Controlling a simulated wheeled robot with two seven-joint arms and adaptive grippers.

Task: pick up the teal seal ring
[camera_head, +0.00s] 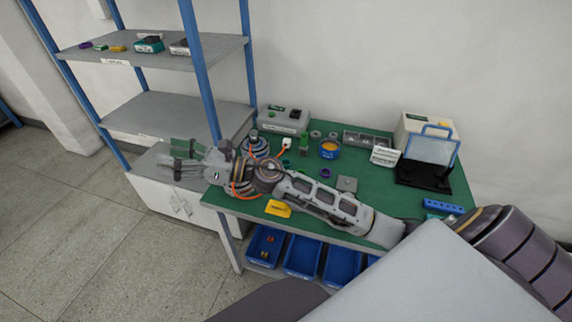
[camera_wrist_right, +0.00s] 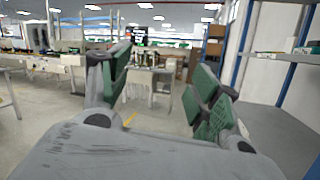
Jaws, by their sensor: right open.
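No ring that I can surely call the teal seal ring shows. A small green piece (camera_head: 100,47) lies on the upper shelf between a purple piece (camera_head: 86,45) and a yellow piece (camera_head: 118,49); it is too small to tell whether it is a teal ring. My right gripper (camera_head: 176,162) is open and empty, past the left end of the workbench and in front of the lower shelving. In the right wrist view its green-padded fingers (camera_wrist_right: 158,75) stand wide apart with nothing between them. My left gripper is out of view.
The upper shelf (camera_head: 90,58) also holds a teal box (camera_head: 149,45). The green workbench (camera_head: 392,195) carries a purple ring (camera_head: 326,173), a blue bowl (camera_head: 329,153), a yellow tag (camera_head: 278,208) and a blue-framed device (camera_head: 430,160). Blue bins (camera_head: 302,257) sit below. The middle shelf (camera_head: 150,112) is bare.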

